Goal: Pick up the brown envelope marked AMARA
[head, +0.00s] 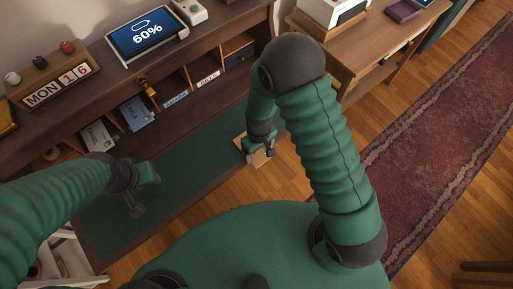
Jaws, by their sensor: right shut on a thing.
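My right gripper (258,150) is shut on a tan, flat piece that looks like the brown envelope (262,160). It is held at the right end of the desk's green mat, near the front edge. The gripper covers much of the envelope, and no name on it can be read. My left gripper (147,194) is open and empty above the green mat (185,165).
The desk's pigeonholes hold a white envelope (98,135) and a blue one (137,112). Small name labels (208,79) mark the slots. A tablet (147,34) and a date block (57,86) stand on top. A side table (355,50) is at right.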

